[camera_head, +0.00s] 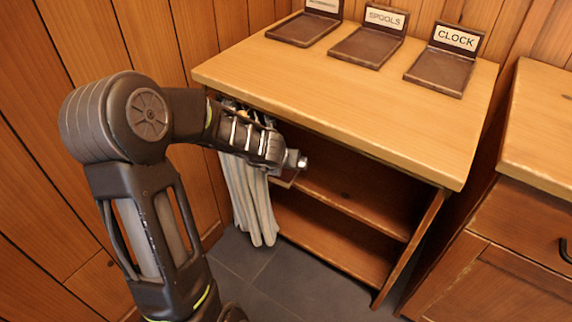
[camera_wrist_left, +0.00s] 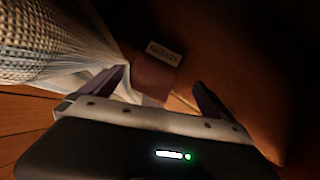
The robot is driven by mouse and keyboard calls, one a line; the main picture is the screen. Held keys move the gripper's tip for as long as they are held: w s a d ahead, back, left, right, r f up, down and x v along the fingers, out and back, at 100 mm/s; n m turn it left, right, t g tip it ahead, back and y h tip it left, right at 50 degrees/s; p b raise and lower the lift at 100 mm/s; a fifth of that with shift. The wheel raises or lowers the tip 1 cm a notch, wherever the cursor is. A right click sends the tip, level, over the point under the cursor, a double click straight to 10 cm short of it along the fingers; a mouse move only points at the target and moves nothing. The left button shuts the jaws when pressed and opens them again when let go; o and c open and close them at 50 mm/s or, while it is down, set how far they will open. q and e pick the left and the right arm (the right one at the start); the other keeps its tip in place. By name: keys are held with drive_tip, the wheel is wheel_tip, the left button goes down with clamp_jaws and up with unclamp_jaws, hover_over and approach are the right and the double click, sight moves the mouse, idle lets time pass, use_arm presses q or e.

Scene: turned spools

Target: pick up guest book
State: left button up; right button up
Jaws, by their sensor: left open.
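A dark reddish-brown book-like thing with a pale label (camera_wrist_left: 152,78) shows in the left wrist view, partly between and just beyond my fingers; I take it for the guest book, though the lettering is hard to read. In the head view, a brown edge (camera_head: 286,181) shows just below my gripper at the shelf opening; I cannot tell whether it is the same thing. My left gripper (camera_head: 296,160) reaches into the left side of the open cabinet. In the left wrist view its fingers (camera_wrist_left: 160,80) are apart, with no grasp visible. My right gripper is out of view.
A grey-white cloth (camera_head: 250,202) hangs at the cabinet's left side, close to my wrist. The wooden cabinet (camera_head: 330,104) has open shelves (camera_head: 345,205) under its top. Labelled trays, including SPOOLS (camera_head: 366,46) and CLOCK (camera_head: 435,82), stand on top. Another cabinet (camera_head: 510,230) stands right.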

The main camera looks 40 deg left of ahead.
sight(288, 177)
use_arm(q)
drive_tip(key=shift+b+x, duration=0.55)
drive_tip(key=shift+x, duration=0.65)
drive_tip(key=shift+f, duration=0.15)
drive_tip(key=b+x, duration=0.2)
drive_tip(key=x, duration=0.3)
drive_tip(key=shift+w+a, duration=0.15)
drive_tip(key=shift+a, duration=0.05)
drive_tip(key=c, duration=1.4)
drive_tip(key=shift+c, duration=0.2)
